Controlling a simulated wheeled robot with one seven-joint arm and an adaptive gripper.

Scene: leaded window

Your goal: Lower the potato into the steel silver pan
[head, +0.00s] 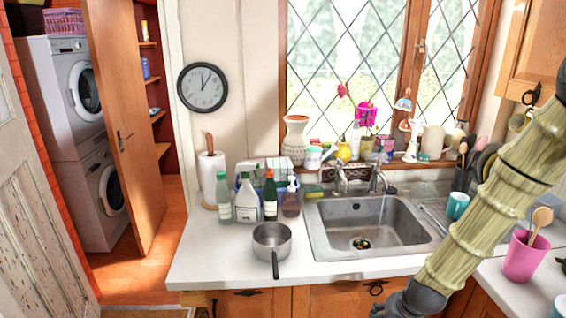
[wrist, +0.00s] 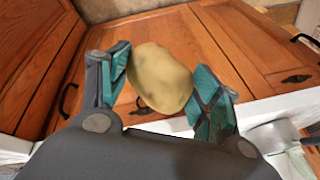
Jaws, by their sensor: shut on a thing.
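The potato (wrist: 160,80) is pale yellow-brown and oval. In the wrist view it sits between the two teal-padded fingers of my gripper (wrist: 162,68), which is shut on it. The steel silver pan (head: 271,238) stands upright on the white worktop in the head view, left of the sink, its dark handle pointing to the front edge. The pan looks empty. In the head view my arm comes in from the right, and its dark end is low in the picture, right of the pan; the fingers and potato are hidden there.
Several bottles (head: 246,198) stand just behind the pan. The sink (head: 367,228) is to its right, with taps behind. A pink cup (head: 525,257) with a wooden spoon stands at the right. The worktop left of the pan is clear. Wooden cupboard doors (wrist: 215,40) show behind the potato.

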